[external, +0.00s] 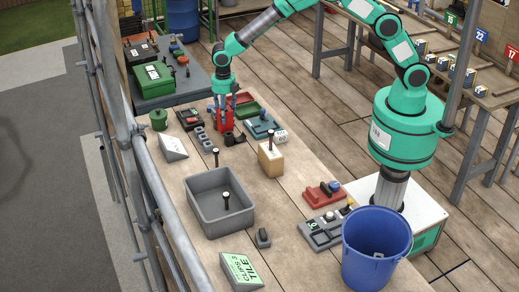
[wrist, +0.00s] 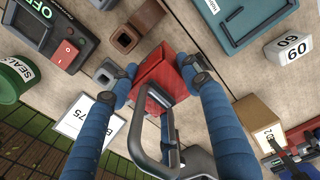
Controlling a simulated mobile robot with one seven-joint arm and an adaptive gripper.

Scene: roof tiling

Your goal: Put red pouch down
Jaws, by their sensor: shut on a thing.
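The red pouch (wrist: 158,78) is between the two blue-wrapped fingers of my gripper (wrist: 160,82) in the wrist view. In the external view the red pouch (external: 222,118) is upright under my gripper (external: 226,104), over the far part of the wooden bench (external: 190,180). My gripper is shut on the pouch. I cannot tell whether the pouch's bottom touches the bench.
A grey bin (external: 218,203) and a wooden block (external: 271,160) stand nearer. A blue bucket (external: 376,245) is at front right.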

